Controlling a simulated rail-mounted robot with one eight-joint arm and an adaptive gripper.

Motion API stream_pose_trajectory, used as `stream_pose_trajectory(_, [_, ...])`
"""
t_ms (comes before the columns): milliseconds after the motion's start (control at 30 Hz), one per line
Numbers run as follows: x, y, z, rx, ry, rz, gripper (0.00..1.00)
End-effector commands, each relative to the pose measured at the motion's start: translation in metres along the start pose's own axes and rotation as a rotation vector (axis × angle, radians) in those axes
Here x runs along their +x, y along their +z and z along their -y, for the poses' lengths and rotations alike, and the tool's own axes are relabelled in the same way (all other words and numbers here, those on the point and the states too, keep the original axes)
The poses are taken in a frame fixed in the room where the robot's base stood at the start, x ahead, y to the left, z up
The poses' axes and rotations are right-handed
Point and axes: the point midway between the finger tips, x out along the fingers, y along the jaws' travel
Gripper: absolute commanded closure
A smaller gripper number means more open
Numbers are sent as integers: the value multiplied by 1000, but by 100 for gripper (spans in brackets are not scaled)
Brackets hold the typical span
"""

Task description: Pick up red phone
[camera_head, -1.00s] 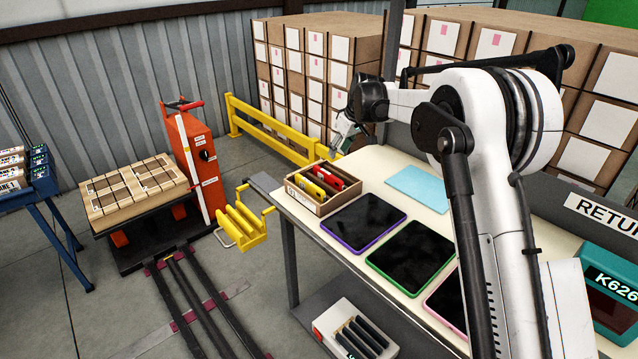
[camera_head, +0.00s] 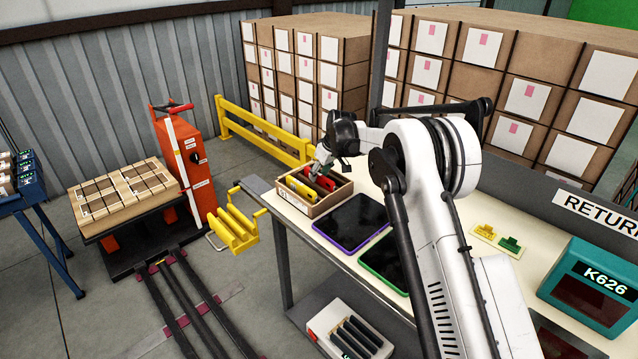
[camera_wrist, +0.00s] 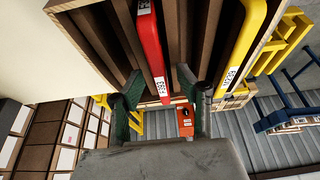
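The red phone (camera_head: 327,183) stands on edge in a slotted wooden carton (camera_head: 322,208) at the left end of the table. In the wrist view, the red phone (camera_wrist: 151,45) is a narrow red bar with a white label at its near end. My gripper (camera_wrist: 162,105) is open, its two green-padded fingers spread apart. The phone's labelled end appears between the fingers, closer to the left one. Contact cannot be told. In the head view, my gripper (camera_head: 318,167) is right above the carton and partly hides the phones.
A yellow phone (camera_head: 300,189) stands in the same carton, left of the red one; it also shows in the wrist view (camera_wrist: 242,40). Wooden dividers flank the phones. Purple-edged (camera_head: 352,222) and green-edged (camera_head: 386,262) tablets lie right of the carton. A teal K626 box (camera_head: 590,285) stands farther right.

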Motion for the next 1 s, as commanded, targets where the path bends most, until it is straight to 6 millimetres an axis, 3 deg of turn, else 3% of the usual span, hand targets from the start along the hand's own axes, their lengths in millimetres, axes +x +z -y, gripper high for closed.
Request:
stream_pose_trajectory(133, [10, 0, 0, 0, 0, 0, 66])
stream_pose_trajectory(367, [11, 0, 0, 0, 0, 0, 66])
stream_pose_trajectory(633, [11, 0, 0, 0, 0, 0, 99])
stream_pose_trajectory(1000, [10, 0, 0, 0, 0, 0, 100])
